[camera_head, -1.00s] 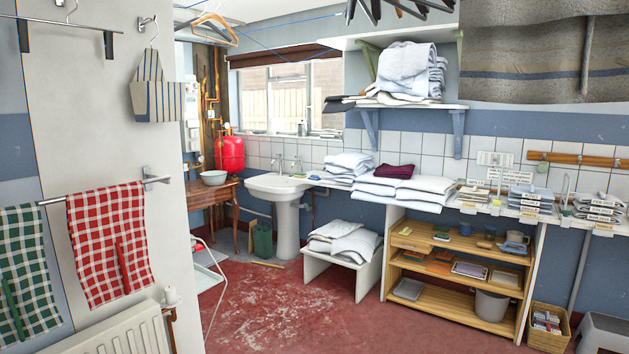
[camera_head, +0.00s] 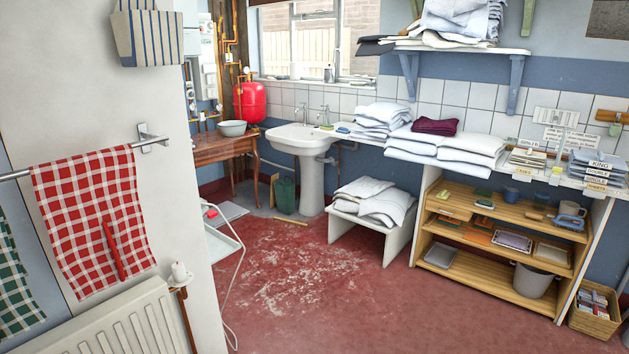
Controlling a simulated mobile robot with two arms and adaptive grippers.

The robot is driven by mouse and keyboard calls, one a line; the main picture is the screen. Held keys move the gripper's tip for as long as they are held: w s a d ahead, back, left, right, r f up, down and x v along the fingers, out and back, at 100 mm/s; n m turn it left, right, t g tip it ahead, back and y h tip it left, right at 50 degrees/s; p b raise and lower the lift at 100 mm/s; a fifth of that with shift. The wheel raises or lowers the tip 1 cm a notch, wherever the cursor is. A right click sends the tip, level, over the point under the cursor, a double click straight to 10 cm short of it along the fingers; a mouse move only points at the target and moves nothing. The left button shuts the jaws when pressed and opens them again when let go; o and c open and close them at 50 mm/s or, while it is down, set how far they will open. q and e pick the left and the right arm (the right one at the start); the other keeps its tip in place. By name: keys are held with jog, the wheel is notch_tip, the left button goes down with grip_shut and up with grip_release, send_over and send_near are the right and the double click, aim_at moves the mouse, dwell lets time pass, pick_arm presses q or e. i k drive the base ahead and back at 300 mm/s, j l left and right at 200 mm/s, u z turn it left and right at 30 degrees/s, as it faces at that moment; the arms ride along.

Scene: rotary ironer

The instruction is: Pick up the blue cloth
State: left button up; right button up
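I cannot make out a blue cloth for certain. A small bluish item (camera_head: 343,129) lies at the right edge of the white sink (camera_head: 300,139), too small to identify. Small blue items (camera_head: 511,194) also sit on the top of the wooden shelf unit, and I cannot tell whether any is cloth. Neither of my grippers is in view.
White folded linen and a dark red folded cloth (camera_head: 435,126) lie on the counter. A low white bench (camera_head: 368,232) holds more linen. A wooden shelf unit (camera_head: 500,245) stands at the right. A white frame (camera_head: 229,262) stands left of the open red floor (camera_head: 330,315).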

aim_at(342, 130)
jog(key=i, duration=2.9)
jog(key=j+u, duration=0.05)
jog(key=j, duration=0.05)
